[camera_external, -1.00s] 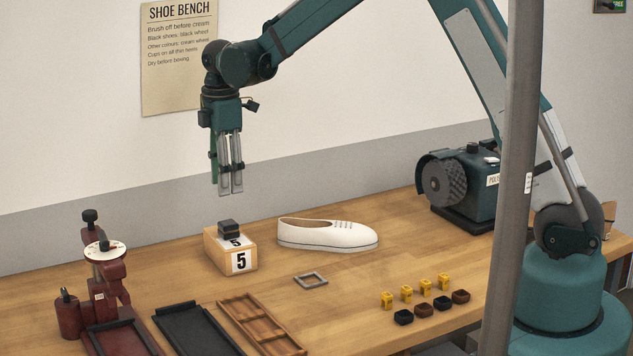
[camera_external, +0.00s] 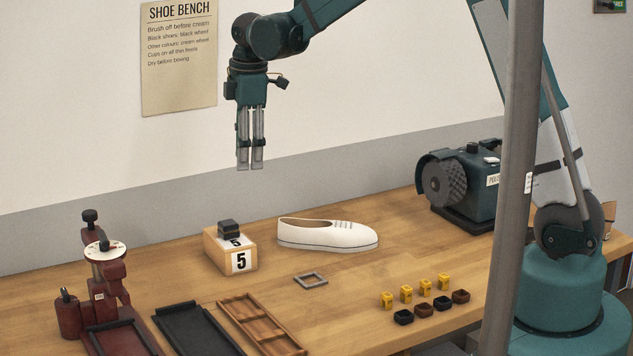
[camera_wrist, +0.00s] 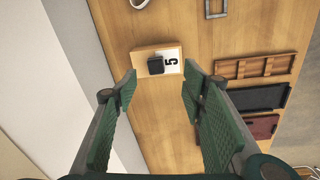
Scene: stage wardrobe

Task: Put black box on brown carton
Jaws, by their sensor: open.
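The small black box (camera_external: 229,228) rests on top of the brown carton (camera_external: 216,252), which has a white label with a black 5. In the wrist view the black box (camera_wrist: 155,65) sits on the carton (camera_wrist: 142,54), beyond my fingertips. My gripper (camera_external: 250,167) is open and empty, high above the bench, up and to the right of the carton in the outside view. In the wrist view my gripper's two fingers (camera_wrist: 158,82) stand wide apart.
A white shoe (camera_external: 328,236) lies right of the carton, with a grey square frame (camera_external: 310,280) in front. A black tray (camera_external: 197,330), a wooden tray (camera_external: 262,325) and a dark red device (camera_external: 105,275) stand at front left. Small yellow and dark pieces (camera_external: 425,287) sit at front right.

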